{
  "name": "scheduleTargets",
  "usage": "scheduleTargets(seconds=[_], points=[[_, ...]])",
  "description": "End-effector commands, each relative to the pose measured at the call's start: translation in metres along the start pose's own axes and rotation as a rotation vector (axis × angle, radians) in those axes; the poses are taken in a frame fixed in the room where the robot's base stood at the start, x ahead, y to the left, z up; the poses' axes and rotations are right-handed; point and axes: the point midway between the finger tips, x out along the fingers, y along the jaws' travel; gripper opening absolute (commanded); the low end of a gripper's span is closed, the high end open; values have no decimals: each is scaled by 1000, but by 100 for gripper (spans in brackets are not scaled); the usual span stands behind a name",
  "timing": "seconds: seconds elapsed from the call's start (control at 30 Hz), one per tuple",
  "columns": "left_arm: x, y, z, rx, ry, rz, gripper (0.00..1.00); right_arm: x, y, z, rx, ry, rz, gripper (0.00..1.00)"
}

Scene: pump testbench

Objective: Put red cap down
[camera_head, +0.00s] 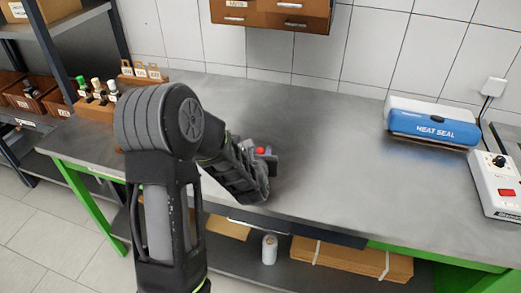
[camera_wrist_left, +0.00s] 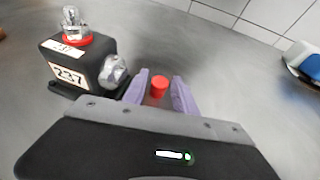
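The red cap (camera_wrist_left: 159,86) is small and round. In the left wrist view it sits between the two purple fingertips of my left gripper (camera_wrist_left: 160,92), with a finger close on each side. In the head view the red cap (camera_head: 260,151) shows at the end of my left gripper (camera_head: 263,157), over the grey table. The gripper looks shut on the cap. I cannot tell how high the cap is above the table. My right gripper is not in view.
A black block labelled 237 (camera_wrist_left: 75,67), with clear knobs and a red ring, stands left of the fingers in the left wrist view. A blue and white heat sealer (camera_head: 432,122) and a white switch box (camera_head: 497,186) stand at right. The middle of the table (camera_head: 335,150) is clear.

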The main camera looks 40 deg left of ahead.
Motion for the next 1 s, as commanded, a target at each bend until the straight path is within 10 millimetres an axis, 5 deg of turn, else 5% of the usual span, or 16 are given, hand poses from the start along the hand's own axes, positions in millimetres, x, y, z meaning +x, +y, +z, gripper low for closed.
scheduleTargets(seconds=[0.7, 1.0], points=[[10, 0, 0, 0, 0, 0, 33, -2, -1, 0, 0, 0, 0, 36], [10, 0, 0, 0, 0, 0, 10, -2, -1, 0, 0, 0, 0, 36]])
